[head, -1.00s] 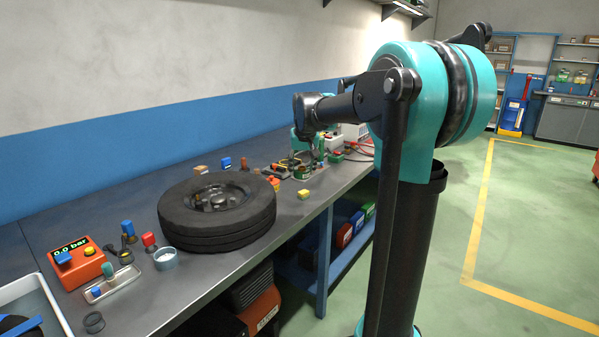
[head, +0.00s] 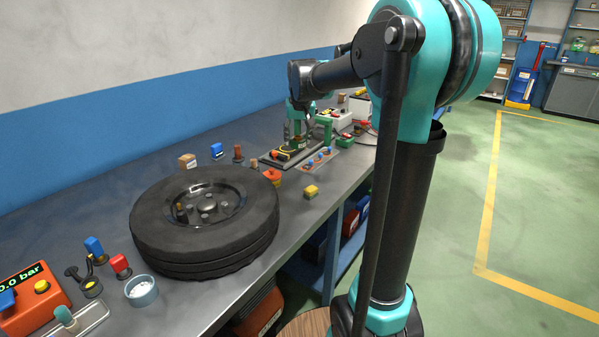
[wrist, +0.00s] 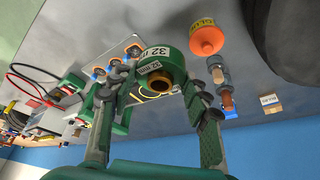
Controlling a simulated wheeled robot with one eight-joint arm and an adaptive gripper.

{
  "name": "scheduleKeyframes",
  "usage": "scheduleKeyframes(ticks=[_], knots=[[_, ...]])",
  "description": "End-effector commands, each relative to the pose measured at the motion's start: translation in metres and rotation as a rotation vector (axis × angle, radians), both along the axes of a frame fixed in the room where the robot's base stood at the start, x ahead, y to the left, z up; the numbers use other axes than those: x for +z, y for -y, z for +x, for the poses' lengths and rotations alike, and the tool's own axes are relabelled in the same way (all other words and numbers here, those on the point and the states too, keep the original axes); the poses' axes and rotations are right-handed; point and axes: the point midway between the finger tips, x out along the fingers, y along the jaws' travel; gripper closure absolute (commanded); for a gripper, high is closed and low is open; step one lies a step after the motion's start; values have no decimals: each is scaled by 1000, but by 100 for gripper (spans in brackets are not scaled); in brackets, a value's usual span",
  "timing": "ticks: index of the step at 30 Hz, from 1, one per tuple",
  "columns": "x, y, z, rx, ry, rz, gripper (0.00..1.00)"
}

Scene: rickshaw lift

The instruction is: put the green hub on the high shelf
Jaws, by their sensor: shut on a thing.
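The green hub (wrist: 175,62) is a short green ring with white "32 mm" labels and a brass-coloured centre. In the wrist view it sits between the two fingers of my gripper (wrist: 155,80), which are shut on it. In the head view my gripper (head: 301,132) is low over the far part of the bench, and the hub is too small and covered there to make out clearly. The high shelf cannot be made out for certain in the current views.
Storage shelves (head: 515,12) stand far back right. The floor (head: 555,200) right of my arm is open.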

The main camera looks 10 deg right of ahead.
Motion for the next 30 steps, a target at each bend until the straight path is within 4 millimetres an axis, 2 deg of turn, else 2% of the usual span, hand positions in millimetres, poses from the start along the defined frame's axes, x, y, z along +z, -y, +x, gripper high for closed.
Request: scheduleKeyframes(ticks=[3,12,15,20,27,30], knots=[[-31,0,1,0,0,0,93],[-101,0,1,0,0,0,93],[-115,0,1,0,1,0,93],[-127,0,1,0,0,0,93],[-157,0,1,0,0,0,93],[-163,0,0,0,1,0,93]])
